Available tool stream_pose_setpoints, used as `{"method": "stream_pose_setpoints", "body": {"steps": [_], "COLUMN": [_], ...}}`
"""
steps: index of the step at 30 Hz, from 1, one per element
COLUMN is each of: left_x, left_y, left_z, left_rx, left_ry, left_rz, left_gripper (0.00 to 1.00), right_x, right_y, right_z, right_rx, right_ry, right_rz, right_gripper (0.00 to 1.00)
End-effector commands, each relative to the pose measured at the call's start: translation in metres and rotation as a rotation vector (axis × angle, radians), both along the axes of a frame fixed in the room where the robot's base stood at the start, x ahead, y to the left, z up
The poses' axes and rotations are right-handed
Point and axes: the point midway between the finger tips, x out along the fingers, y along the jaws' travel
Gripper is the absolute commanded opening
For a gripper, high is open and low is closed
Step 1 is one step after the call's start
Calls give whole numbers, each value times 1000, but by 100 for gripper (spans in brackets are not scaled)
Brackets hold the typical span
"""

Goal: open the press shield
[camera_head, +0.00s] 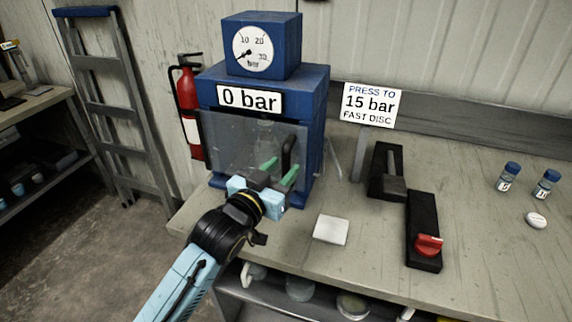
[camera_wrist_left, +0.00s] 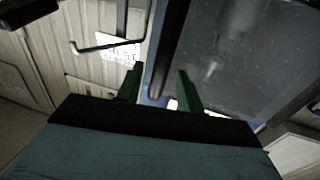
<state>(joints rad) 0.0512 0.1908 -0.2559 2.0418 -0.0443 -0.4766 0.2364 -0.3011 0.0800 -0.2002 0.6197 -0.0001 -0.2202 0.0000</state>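The blue press (camera_head: 316,110) stands on the bench with a dial gauge (camera_head: 253,52) and a "0 bar" display (camera_head: 249,99). Its clear grey shield (camera_head: 228,140) hangs across the front, shut; the shield also fills the right of the left wrist view (camera_wrist_left: 245,65). A black upright handle (camera_head: 287,152) is at the shield's right side. My left gripper (camera_head: 279,171) is open, its green fingertips in front of the shield near the handle. In the left wrist view the handle (camera_wrist_left: 167,50) appears between the open fingers (camera_wrist_left: 158,90), without clear contact. My right gripper is not in view.
Right of the press are a black lever unit (camera_head: 386,172), a red-knobbed switch box (camera_head: 424,235), a sign (camera_head: 370,105) and two vials (camera_head: 509,177). A white square (camera_head: 331,229) lies near the front edge. A red extinguisher (camera_head: 188,100) hangs behind left.

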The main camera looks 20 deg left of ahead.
Motion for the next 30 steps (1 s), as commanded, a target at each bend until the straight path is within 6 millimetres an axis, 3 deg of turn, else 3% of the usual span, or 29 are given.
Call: {"method": "stream_pose_setpoints", "body": {"steps": [6, 16, 24, 30], "left_x": [20, 22, 22, 22], "left_y": [-5, -6, -6, -5], "left_z": [0, 0, 0, 0], "left_rx": [-1, -1, -1, -1], "left_ry": [0, 0, 1, 1], "left_rz": [-1, -1, 0, 0], "left_gripper": [37, 37, 2, 0], "right_x": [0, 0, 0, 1], "right_y": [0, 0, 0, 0], "right_z": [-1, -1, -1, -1], "right_rx": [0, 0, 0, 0], "right_ry": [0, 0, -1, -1], "right_rz": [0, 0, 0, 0], "right_gripper": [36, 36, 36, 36]}}
